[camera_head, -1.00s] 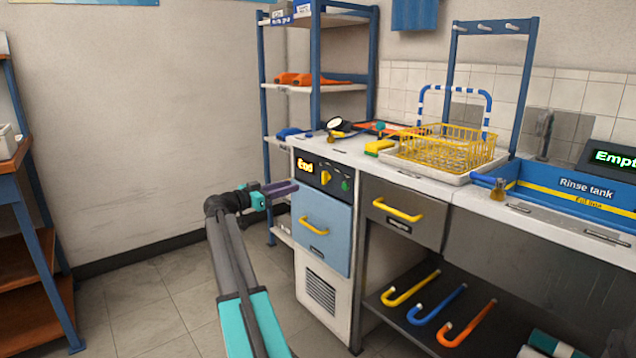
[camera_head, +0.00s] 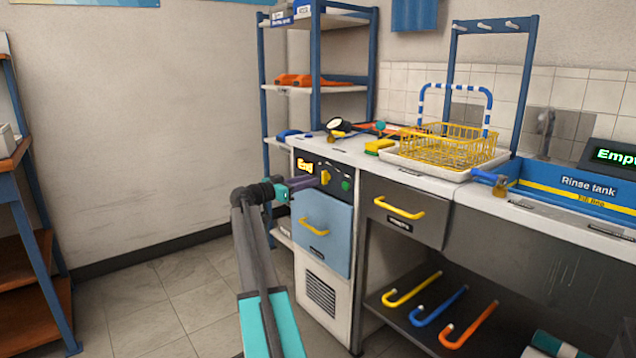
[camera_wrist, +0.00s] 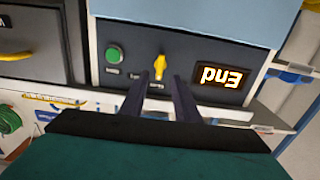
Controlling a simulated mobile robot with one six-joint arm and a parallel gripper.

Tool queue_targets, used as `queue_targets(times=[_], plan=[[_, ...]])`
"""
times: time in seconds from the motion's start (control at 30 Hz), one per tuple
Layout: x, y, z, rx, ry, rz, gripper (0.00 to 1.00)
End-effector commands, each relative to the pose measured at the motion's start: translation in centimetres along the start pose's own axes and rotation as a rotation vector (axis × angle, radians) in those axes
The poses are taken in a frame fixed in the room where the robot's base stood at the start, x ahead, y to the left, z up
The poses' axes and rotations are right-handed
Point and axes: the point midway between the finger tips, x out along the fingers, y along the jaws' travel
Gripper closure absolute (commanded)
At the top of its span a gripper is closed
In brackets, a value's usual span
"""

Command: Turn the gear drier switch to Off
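The gear drier is the white cabinet with a blue door (camera_head: 323,235) and a dark control panel (camera_head: 338,170). Its yellow switch (camera_head: 325,177) sits between the lit "End" display (camera_head: 305,167) and a green button (camera_head: 346,185). In the wrist view the panel is upside down, with the yellow switch (camera_wrist: 160,67) pointing roughly up and down the picture. My gripper (camera_head: 315,182) is in front of the panel. In the wrist view its two dark fingers (camera_wrist: 161,80) are apart, with the switch in line with the gap. Whether they touch it I cannot tell.
The white counter (camera_head: 345,150) runs above the drier, with a yellow wire basket (camera_head: 450,147) on it. A yellow drawer handle (camera_head: 398,209) sticks out right of the drier. A blue shelf rack (camera_head: 262,90) stands behind. The floor to the left is clear.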

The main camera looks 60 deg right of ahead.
Motion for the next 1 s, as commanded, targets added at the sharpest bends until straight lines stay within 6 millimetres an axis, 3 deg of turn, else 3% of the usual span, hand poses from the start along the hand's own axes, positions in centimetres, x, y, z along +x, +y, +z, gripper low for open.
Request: queue_targets(times=[0.33,0.8,1.0], plan=[[4.4,-0.1,0.1,0.001,0.0,0.001,0.71],[5.2,0.0,-0.1,0.001,0.0,0.0,0.71],[5.2,0.0,0.0,0.0,0.0,0.0,1.0]])
